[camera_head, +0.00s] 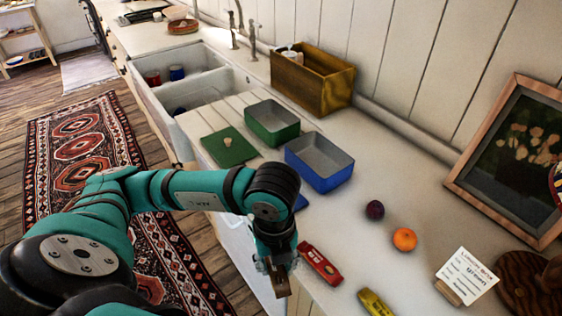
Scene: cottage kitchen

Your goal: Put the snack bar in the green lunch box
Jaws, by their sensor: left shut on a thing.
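The green lunch box (272,135) stands open on the counter, and the part of its inside that shows looks empty. My left gripper (275,268) is low in the picture at the counter's front edge, pointing down. It is shut on a small brown bar-shaped thing (281,286), which is partly hidden by the fingers; I cannot read any label on it. My right gripper is not in view.
A blue lunch box (319,174) stands beside the green one. A green lid (228,148) lies left of it. A plum (375,210), an orange (404,239) and a note card (467,276) are on the right. A wooden crate (338,92) stands behind; the sink (196,82) is farther off.

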